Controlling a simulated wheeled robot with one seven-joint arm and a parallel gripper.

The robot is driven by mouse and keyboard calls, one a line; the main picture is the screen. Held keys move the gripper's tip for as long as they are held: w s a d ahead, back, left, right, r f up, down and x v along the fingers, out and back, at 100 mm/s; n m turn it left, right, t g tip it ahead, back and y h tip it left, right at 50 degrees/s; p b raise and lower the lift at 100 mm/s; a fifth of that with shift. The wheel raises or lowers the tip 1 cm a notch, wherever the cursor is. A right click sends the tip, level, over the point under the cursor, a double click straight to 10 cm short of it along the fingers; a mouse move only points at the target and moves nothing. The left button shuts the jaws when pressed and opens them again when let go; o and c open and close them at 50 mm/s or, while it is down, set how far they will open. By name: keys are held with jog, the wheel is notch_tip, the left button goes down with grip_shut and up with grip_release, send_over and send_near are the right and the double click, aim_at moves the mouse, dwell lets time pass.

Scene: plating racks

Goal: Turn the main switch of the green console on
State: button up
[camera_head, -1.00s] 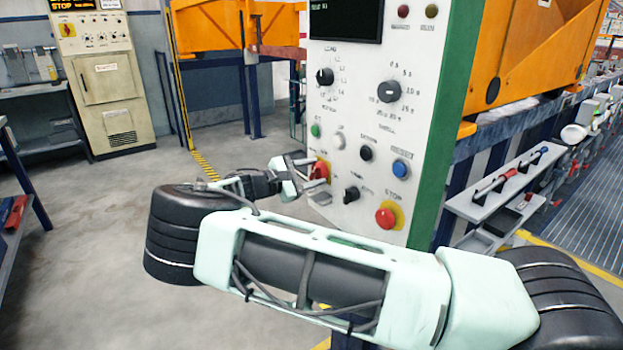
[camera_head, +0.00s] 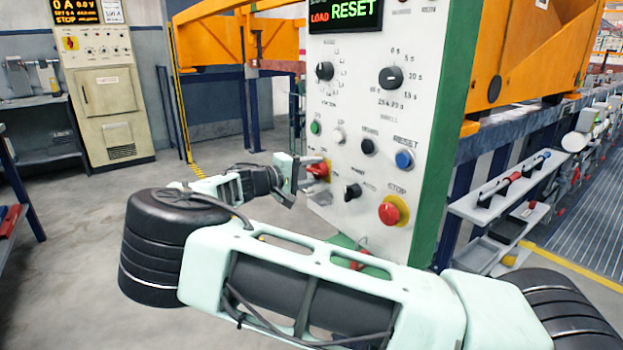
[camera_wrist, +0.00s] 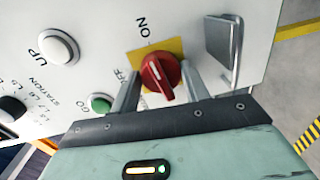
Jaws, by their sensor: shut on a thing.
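The green console (camera_head: 452,130) has a white front panel and a green side. Its main switch is a red rotary knob (camera_head: 319,170) on a yellow plate, low on the panel's left. In the wrist view the red knob (camera_wrist: 160,76) sits between the ON and OFF labels, its white mark tilted up toward ON. My gripper (camera_head: 308,173) is at the knob, with one finger on each side of it in the wrist view (camera_wrist: 161,85). The console's display (camera_head: 345,14) is lit and reads LOAD and RESET.
A red stop button (camera_head: 390,213), a blue reset button (camera_head: 404,159) and a black selector (camera_head: 352,191) are right of the switch. A grey metal flap (camera_wrist: 222,48) stands beside the knob. A beige cabinet (camera_head: 105,95) stands at the back left.

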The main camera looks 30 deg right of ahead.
jog(key=shift+f+m+b, duration=0.1)
jog(key=shift+m+b, duration=0.35)
jog(key=shift+m, duration=0.35)
jog(key=o, duration=1)
jog(key=a, duration=0.5)
jog(key=a+r, duration=0.1)
jog(key=a, duration=0.5)
jog(key=a+b, duration=0.1)
jog(key=a, duration=0.5)
jog(key=shift+s+a+r, duration=0.2)
jog(key=shift+s+r, duration=0.05)
jog(key=shift+s, duration=0.1)
